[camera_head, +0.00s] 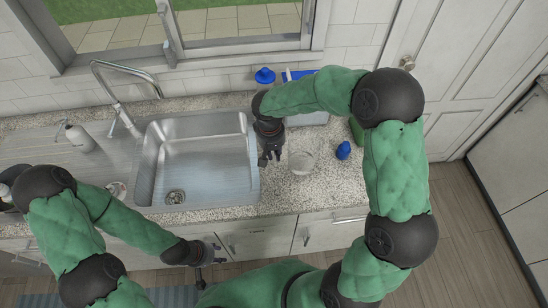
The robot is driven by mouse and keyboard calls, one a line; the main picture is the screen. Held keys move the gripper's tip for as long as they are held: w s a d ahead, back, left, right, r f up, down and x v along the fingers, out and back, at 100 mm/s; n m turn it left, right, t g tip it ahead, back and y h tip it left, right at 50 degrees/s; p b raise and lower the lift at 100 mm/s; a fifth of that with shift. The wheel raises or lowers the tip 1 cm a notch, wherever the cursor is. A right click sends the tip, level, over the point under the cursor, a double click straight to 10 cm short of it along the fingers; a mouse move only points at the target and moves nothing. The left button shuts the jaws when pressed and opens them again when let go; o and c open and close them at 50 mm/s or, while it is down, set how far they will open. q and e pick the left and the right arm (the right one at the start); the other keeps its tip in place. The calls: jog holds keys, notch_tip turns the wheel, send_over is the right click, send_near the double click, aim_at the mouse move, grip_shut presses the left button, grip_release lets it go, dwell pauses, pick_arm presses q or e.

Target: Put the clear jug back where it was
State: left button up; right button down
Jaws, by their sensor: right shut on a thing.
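The clear jug (302,163) is a see-through round vessel at the counter right of the sink, seen from above. My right gripper (271,160) is just left of it, over the strip between sink and jug, fingers pointing down. It is shut on the jug, though the grip point is small and hard to make out. I cannot tell whether the jug touches the counter. My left gripper (217,262) is low in front of the counter, by the cabinet fronts, far from the jug. Its fingers are too small to read.
The steel sink (205,150) with its faucet (125,85) lies left of my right gripper. A blue object (343,150) stands right of the jug. A blue-capped bottle (265,76) stands at the back. A white bottle (80,138) is left of the sink. Bare counter (290,198) lies in front.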

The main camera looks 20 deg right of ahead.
jog(key=shift+f, duration=1.25)
jog(key=c, duration=1.2)
grip_release()
jog(key=shift+f, duration=0.1)
jog(key=shift+r, duration=0.2)
jog(key=r, duration=0.4)
jog(key=r+p, duration=0.1)
jog(key=r, duration=0.3)
jog(key=a+r, duration=0.1)
jog(key=r, duration=0.2)
jog(key=shift+a+r, duration=0.1)
jog(key=shift+r, duration=0.3)
